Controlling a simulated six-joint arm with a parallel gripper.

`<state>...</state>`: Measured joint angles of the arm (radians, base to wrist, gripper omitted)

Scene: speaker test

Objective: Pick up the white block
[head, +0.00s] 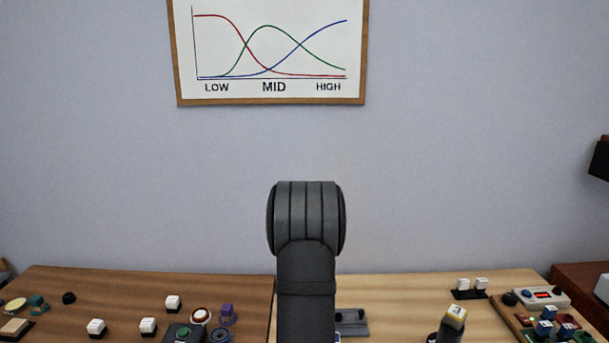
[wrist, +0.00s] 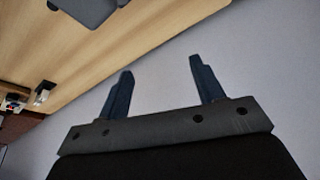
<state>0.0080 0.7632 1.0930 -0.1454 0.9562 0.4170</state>
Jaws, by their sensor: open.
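Several white blocks show in the head view, and I cannot tell which one the task means. On the brown table at left are one at the back (head: 173,302), one in the middle (head: 148,325) and one farther left (head: 96,326). On the pale table a left block (head: 463,283) and a right block (head: 481,283) sit side by side on a dark base. A block with a yellowish side (head: 455,314) tops a dark stand. My gripper (wrist: 161,66) is open and empty in the wrist view, away from any block. My arm hides it in the head view.
A white device with a red display (head: 541,296) is at right. A framed chart (head: 270,50) hangs on the wall. The pale table's (head: 400,293) back middle is clear.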

